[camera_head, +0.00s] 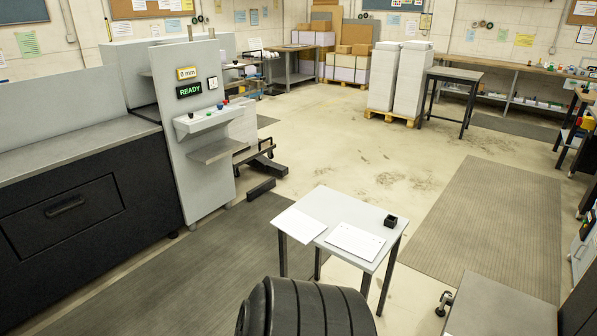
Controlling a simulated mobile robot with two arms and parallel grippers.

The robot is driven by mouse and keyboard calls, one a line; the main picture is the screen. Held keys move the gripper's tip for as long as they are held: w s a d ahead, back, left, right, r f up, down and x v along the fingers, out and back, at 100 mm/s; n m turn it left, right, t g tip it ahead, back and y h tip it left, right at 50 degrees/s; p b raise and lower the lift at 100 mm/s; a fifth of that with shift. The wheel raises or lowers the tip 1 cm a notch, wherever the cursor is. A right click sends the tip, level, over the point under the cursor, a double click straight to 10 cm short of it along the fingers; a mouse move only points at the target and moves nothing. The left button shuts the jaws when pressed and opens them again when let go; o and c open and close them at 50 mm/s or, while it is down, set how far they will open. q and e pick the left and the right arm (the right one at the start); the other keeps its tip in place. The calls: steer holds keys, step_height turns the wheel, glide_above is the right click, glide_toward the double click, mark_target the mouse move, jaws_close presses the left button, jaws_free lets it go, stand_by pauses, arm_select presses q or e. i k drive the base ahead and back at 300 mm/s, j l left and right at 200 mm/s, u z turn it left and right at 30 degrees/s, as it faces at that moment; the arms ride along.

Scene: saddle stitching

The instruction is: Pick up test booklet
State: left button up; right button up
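A small grey table (338,210) stands in front of me. A plain white flat sheet or booklet (298,225) lies at its left side, its near edge close to the table edge. A second white flat item (355,241) with faint print lies at the right front of the table. I cannot tell which of the two is the test booklet. A small black block or cup (390,221) sits near the table's right corner. Neither of my grippers is in view.
A grey machine panel (200,140) with a READY display and buttons stands left, beside a dark cabinet (70,205). Grey floor mats (490,225) lie left and right of the small table. Tall white stacks (412,80) stand on a pallet behind. Open floor lies beyond the table.

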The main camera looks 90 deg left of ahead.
mark_target(303, 228)
steer(key=u, duration=2.6)
